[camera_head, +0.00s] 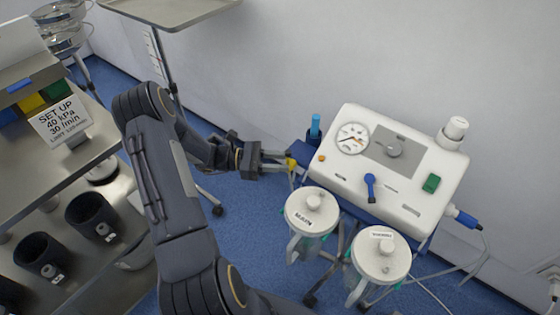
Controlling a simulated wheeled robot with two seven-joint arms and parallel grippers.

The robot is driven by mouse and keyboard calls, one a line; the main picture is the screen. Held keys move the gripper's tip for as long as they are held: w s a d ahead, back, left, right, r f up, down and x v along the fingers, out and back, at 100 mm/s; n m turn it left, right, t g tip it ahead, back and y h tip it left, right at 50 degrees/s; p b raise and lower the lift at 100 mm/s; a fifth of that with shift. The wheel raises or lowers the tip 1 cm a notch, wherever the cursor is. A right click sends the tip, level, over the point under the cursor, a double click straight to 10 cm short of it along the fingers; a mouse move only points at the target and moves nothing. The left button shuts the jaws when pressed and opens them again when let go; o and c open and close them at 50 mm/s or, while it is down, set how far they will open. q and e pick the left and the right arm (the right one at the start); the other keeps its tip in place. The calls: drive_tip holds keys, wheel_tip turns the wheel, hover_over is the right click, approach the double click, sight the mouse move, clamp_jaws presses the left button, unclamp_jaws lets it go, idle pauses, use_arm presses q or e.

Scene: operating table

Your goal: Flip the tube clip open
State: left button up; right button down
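My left gripper (284,164) reaches in from the left to the left side of a white suction unit (385,170). Its two fingers point right, with a narrow gap between them. A small yellow piece (292,164), which looks like the tube clip, is at the fingertips, beside the unit's blue left end. It is too small to tell whether the clip is open or closed, or whether the fingers grip it. A thin pale tube hangs below it. My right gripper is not in view.
The unit has a gauge (352,137), a blue lever (370,187) and a green switch (432,183). Two lidded jars, left (312,207) and right (381,254), hang in front. A steel shelf cart (60,190) with a setup sign (62,119) stands left. A wall is behind.

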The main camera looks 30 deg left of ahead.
use_arm(q)
drive_tip(key=v, duration=0.7)
drive_tip(key=shift+a, duration=0.2)
drive_tip(key=shift+s, duration=0.1)
drive_tip(key=s+d+r+m+g+y, duration=0.2)
drive_tip(key=s+d+r+m+g, duration=0.1)
drive_tip(key=d+r+m, duration=0.25)
drive_tip(key=s+d+r+m+g+y, duration=0.25)
drive_tip(key=d+r+m+g, duration=0.2)
drive_tip(key=d+r, duration=0.25)
drive_tip(key=s+d+r+m+t+y, duration=0.1)
drive_tip(key=s+d+m+t+y, duration=0.2)
drive_tip(key=s+m, duration=0.35)
drive_tip(key=s+d+r+m+t+y, duration=0.1)
drive_tip(key=s+d+m+t+y, duration=0.1)
drive_tip(key=s+m+y, duration=0.4)
wheel_tip(320, 180, up, 16)
drive_tip(key=h+p, duration=0.1)
drive_tip(key=p, duration=1.5)
drive_tip(key=shift+s+d+g, duration=0.15)
drive_tip(key=shift+s+g, duration=0.15)
drive_tip(key=shift+g, duration=0.05)
drive_tip(key=shift+h, duration=0.25)
